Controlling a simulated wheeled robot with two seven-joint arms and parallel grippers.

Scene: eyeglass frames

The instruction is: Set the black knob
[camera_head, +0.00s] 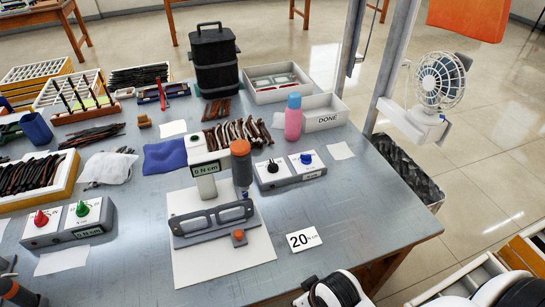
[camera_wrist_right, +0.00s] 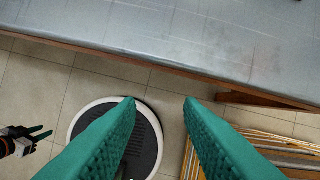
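The black knob (camera_head: 271,166) stands on a grey control box (camera_head: 290,179) with white top panels, right of the table's middle. A blue knob (camera_head: 306,158) sits beside it on the same box. A display reading 0 N cm (camera_head: 205,169) stands left of the box. My right gripper (camera_wrist_right: 160,100) has teal fingers, spread apart and empty, over the floor beyond the table edge. My left gripper (camera_wrist_right: 42,132) shows small at the left of the right wrist view, its fingers apart.
An orange-topped screwdriver (camera_head: 240,160) stands between display and control box. A pink bottle (camera_head: 293,118) stands behind the box. Another box with red and green knobs (camera_head: 70,226) is at left.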

